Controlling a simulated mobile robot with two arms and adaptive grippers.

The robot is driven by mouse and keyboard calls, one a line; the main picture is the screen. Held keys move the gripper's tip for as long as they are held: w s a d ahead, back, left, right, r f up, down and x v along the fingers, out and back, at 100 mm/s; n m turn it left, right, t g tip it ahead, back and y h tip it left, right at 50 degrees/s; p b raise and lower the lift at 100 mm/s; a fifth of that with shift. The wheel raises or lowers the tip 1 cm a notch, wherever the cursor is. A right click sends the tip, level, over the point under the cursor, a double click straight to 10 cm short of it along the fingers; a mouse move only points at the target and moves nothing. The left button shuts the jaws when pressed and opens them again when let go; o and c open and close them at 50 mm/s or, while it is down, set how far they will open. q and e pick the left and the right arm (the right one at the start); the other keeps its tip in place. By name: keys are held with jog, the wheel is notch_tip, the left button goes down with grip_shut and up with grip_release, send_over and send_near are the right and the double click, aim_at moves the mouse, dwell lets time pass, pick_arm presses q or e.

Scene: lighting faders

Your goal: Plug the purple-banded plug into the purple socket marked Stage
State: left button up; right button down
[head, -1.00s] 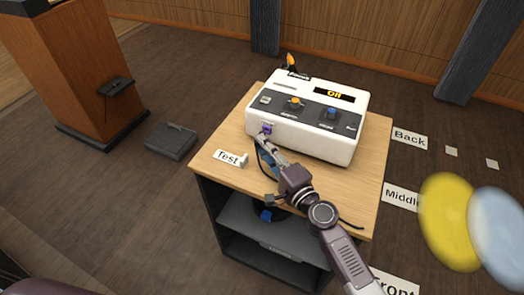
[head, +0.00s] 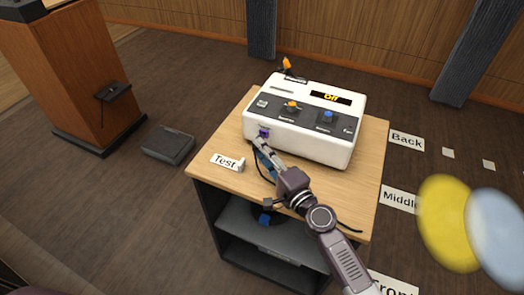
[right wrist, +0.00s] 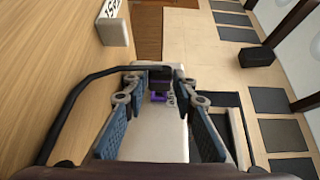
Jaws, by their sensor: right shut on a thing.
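A white console (head: 307,137) with a dark panel stands on a small wooden-topped table. My right gripper (head: 259,141) is at its lower left front, where a purple part (head: 264,132) shows. In the right wrist view, the right gripper (right wrist: 158,90) has its fingertips on either side of a black plug (right wrist: 157,74), with purple (right wrist: 157,97) beside it. It is shut on this plug, and a black cable (right wrist: 75,90) arcs from it. I cannot tell how far the plug sits in the socket, nor read a Stage mark. My left gripper is out of view.
A Test label (head: 226,162) lies on the table top (head: 215,145) left of the console. A wooden lectern (head: 70,75) and dark floor box (head: 167,144) stand left. Blurred yellow (head: 449,222) and pale blue (head: 497,232) round shapes fill the lower right.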

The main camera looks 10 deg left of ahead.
jog(key=shift+w+d+b, duration=0.2)
jog(key=shift+w+b, duration=0.2)
jog(key=shift+w, duration=0.4)
dwell(0.6)
jog(key=shift+w+d+r, duration=0.15)
jog(key=shift+w+r, duration=0.05)
jog(key=shift+w, duration=0.05)
dwell(1.1)
